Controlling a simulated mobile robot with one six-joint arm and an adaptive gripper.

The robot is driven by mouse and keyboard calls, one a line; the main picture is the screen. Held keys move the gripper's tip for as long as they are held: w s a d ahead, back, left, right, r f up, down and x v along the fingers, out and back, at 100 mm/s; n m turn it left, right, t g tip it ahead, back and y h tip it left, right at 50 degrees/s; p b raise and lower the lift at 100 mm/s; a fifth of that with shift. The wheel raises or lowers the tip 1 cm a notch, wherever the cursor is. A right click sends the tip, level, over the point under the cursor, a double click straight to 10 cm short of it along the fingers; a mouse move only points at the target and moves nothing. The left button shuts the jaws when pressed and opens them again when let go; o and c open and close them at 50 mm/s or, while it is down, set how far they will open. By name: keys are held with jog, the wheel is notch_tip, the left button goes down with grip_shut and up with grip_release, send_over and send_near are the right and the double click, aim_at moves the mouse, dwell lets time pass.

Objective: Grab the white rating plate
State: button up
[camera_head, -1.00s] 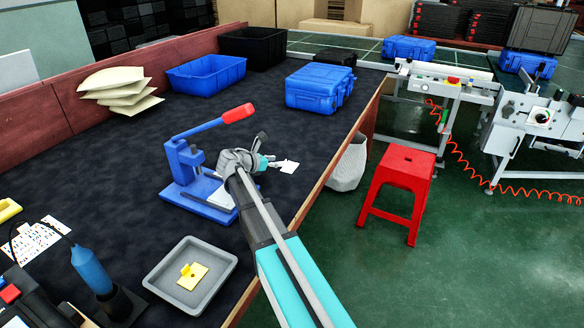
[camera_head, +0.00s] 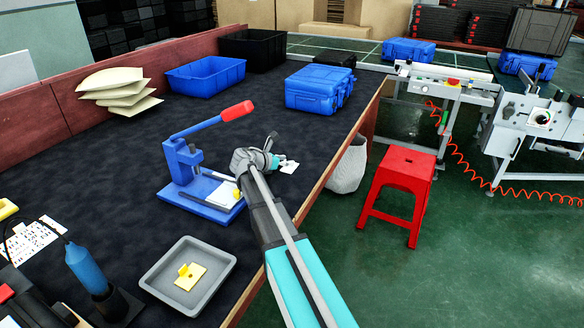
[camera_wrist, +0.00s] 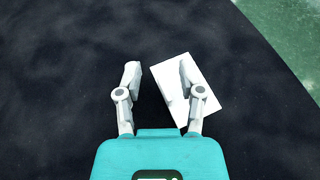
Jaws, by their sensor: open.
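The white rating plate (camera_wrist: 168,80) lies tilted on the dark mat in the wrist view. My gripper (camera_wrist: 158,66) is open above the mat. Its right finger overlaps the plate in the picture and hides part of it; its left finger is left of the plate over bare mat. I cannot tell the height of the fingers or whether they touch the plate. In the head view, white pieces (camera_head: 290,166) lie just right of my gripper (camera_head: 273,153), close to the table's right edge; the arm partly blocks this spot.
A blue press (camera_head: 184,163) with a red handle stands left of my gripper. A grey tray (camera_head: 160,288) with a yellow part sits at the front. Blue and black bins stand at the back. A red stool (camera_head: 405,165) is beyond the table edge. The mat behind my gripper is clear.

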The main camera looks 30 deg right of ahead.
aim_at(287, 173)
jog(key=shift+c, duration=0.3)
grip_shut()
jog(key=shift+r, duration=0.2)
dwell(0.4)
notch_tip(287, 173, up, 3)
jog(key=p, duration=0.3)
jog(key=shift+f, duration=0.1)
jog(key=s+a+r+p, duration=0.4)
jog(key=s+r+p, duration=0.5)
jog(key=s, duration=0.4)
jog(key=shift+s+a+r+p, duration=0.2)
jog(key=shift+r+p, duration=0.2)
jog(key=shift+p, duration=0.15)
jog(key=shift+d, duration=0.1)
